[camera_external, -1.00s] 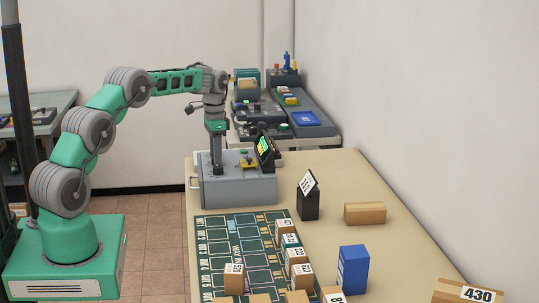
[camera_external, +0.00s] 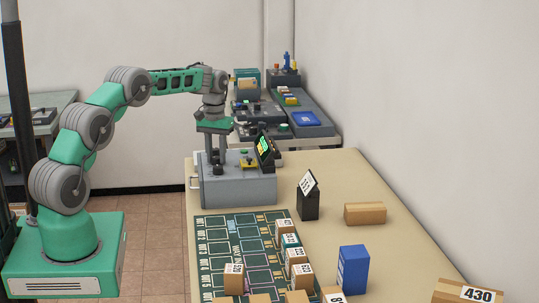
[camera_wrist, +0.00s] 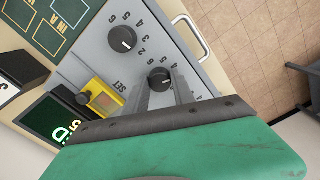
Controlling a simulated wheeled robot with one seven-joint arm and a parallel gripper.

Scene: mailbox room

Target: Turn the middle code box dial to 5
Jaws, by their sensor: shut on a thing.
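In the wrist view the middle dial (camera_wrist: 159,78) sits between the fingertips of my gripper (camera_wrist: 163,86). The gripper, pointing down, is shut on this dial and also shows in the external view (camera_external: 215,165). A white mark shows on the dial's top; which number it points at is not clear. Another dial (camera_wrist: 122,39), ringed by printed numbers, is free beside it. My gripper's green body hides the part of the box beyond the middle dial.
A yellow unit marked SET (camera_wrist: 104,97) with a dark knob and a tilted screen with green glowing characters (camera_external: 265,146) are on the box. A black sign holder (camera_external: 308,203), a cardboard box (camera_external: 365,213) and a blue box (camera_external: 353,270) stand on the table.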

